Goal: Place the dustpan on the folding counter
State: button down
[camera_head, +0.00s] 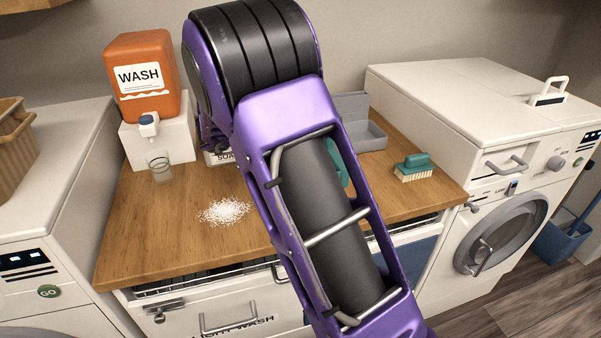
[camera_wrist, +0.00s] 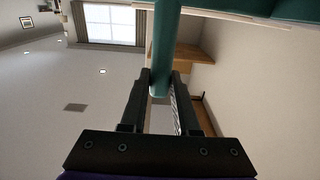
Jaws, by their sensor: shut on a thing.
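My gripper (camera_wrist: 160,85) is shut on the teal handle of the dustpan (camera_wrist: 165,42) in the wrist view. A wider teal part of it runs along the top right there. In the head view, only a teal edge (camera_head: 337,160) shows beside my purple arm, which hides my gripper and most of the dustpan. Whether the dustpan touches anything below cannot be told. The folding counter is the wooden top (camera_head: 150,235) between two white machines.
On the counter are a white powder pile (camera_head: 224,211), a clear cup (camera_head: 159,166), an orange WASH dispenser (camera_head: 145,75) on a white stand, a grey tray (camera_head: 365,135) and a teal-handled brush (camera_head: 414,167). Bare wood shows at the front left. A blue pan-like thing (camera_head: 560,243) stands at far right.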

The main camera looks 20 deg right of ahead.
notch_tip(320, 180, down, 8)
jog(key=shift+r+b, duration=0.1)
jog(key=shift+b, duration=0.45)
jog(key=c, duration=0.7)
grip_release()
jog(key=shift+f, duration=0.2)
jog(key=shift+o, duration=0.2)
jog(key=shift+r, duration=0.15)
jog(key=a, duration=1.2)
jog(key=shift+p, duration=0.35)
jog(key=shift+w, duration=0.1)
